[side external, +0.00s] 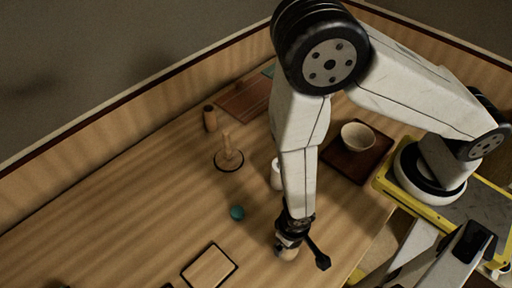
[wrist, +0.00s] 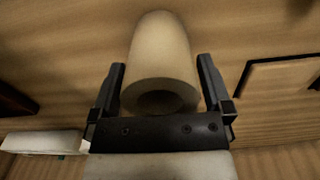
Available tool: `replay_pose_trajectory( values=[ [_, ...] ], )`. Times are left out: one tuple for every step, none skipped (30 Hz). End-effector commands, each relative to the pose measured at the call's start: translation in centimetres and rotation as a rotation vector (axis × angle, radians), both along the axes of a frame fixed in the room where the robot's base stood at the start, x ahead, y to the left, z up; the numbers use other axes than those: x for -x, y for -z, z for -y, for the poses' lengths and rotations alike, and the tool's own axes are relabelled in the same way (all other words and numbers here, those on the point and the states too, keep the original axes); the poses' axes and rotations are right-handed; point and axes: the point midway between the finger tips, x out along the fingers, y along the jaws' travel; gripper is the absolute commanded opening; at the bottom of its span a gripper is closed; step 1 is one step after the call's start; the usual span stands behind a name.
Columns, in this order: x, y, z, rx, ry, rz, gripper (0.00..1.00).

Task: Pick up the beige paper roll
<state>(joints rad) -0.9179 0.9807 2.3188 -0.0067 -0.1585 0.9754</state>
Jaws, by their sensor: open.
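The beige paper roll (wrist: 160,62) fills the upper middle of the wrist view, with its hollow end towards the camera. My gripper (wrist: 161,68) is open, with one finger on each side of the roll. Narrow gaps seem to show between the fingers and the roll; I cannot tell whether either touches it. In the side external view my gripper (side external: 289,240) points down close over the table, and part of the roll (side external: 287,254) shows under it. The rest of the roll is hidden there by the gripper.
A dark-framed tray (side external: 233,263) and a small teal ball (side external: 237,212) lie to the left. A white cylinder (side external: 276,176) stands behind, partly hidden by my arm. Farther back are a wooden post on a round base (side external: 228,158), a brown cylinder (side external: 210,119) and a bowl (side external: 358,137).

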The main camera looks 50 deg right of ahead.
Motion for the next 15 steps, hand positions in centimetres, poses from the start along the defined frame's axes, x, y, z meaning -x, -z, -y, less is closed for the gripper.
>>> replay_pose_trajectory(
  values=[
    [0.00, 0.00, 0.00, 0.000, 0.000, 0.000, 1.00],
    [0.00, 0.00, 0.00, 0.000, 0.000, 0.000, 1.00],
    [0.00, 0.00, 0.00, 0.000, 0.000, 0.000, 0.90],
    [0.00, 0.00, 0.00, 0.000, 0.000, 0.000, 0.81],
    [0.00, 0.00, 0.00, 0.000, 0.000, 0.000, 0.71],
    [0.00, 0.00, 0.00, 0.000, 0.000, 0.000, 0.59],
    [0.00, -0.01, 0.00, 0.000, 0.000, 0.000, 0.49],
    [0.00, -0.01, 0.00, 0.000, 0.000, 0.000, 0.40],
    [0.00, -0.01, 0.00, 0.000, 0.000, 0.000, 0.27],
    [0.00, -0.01, 0.00, 0.000, 0.000, 0.000, 0.17],
    [0.00, -0.01, 0.00, 0.000, 0.000, 0.000, 0.08],
    [0.00, -0.01, 0.00, 0.000, 0.000, 0.000, 0.04],
    [0.00, -0.01, 0.00, 0.000, 0.000, 0.000, 0.04],
    [0.00, -0.02, 0.00, 0.000, 0.000, 0.000, 0.04],
    [0.00, -0.04, 0.00, 0.000, 0.000, 0.000, 0.04]
  ],
)
